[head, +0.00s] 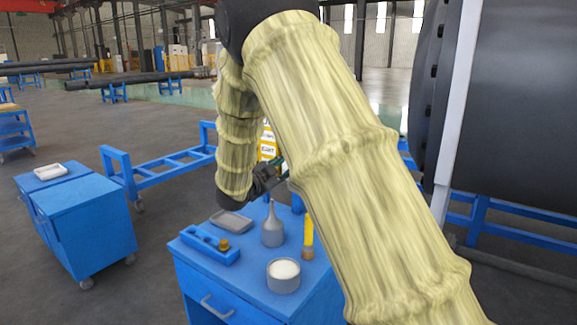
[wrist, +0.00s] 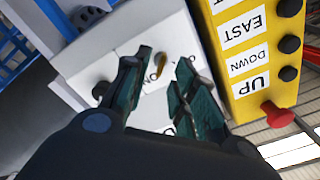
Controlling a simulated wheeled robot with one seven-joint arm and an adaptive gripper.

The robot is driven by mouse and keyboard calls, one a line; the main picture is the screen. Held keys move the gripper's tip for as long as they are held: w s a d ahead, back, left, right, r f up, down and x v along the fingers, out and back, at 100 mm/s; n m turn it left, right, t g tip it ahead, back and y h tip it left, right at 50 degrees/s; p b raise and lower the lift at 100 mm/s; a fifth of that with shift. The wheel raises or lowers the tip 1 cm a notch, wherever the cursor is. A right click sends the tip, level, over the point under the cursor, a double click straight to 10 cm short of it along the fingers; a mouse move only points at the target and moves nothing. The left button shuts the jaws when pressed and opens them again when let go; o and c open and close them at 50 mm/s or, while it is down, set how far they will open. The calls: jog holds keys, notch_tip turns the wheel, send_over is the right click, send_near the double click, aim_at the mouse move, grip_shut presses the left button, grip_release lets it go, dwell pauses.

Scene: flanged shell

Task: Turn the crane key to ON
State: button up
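The crane key (wrist: 161,72) is a small brass-coloured piece on a white panel (wrist: 110,50) in the wrist view. Part of an "ON" label shows beside it; other lettering is partly hidden by a finger. My gripper (wrist: 164,78) is open, its two dark green fingers on either side of the key with a visible gap to each. I cannot tell how far the tips are from the panel. In the head view my gripper (head: 272,178) is small and partly hidden behind my sleeved arm, and the key is not visible.
A yellow control box (wrist: 250,60) with black buttons, word labels and a red knob (wrist: 278,115) stands close right of the fingers. Below my arm, a blue cart (head: 235,285) holds a funnel-shaped can (head: 272,228), a bowl (head: 284,277) and a grey tray (head: 231,222).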

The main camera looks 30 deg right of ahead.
jog(key=v, duration=0.8)
jog(key=shift+a, duration=0.2)
jog(key=shift+s, duration=0.15)
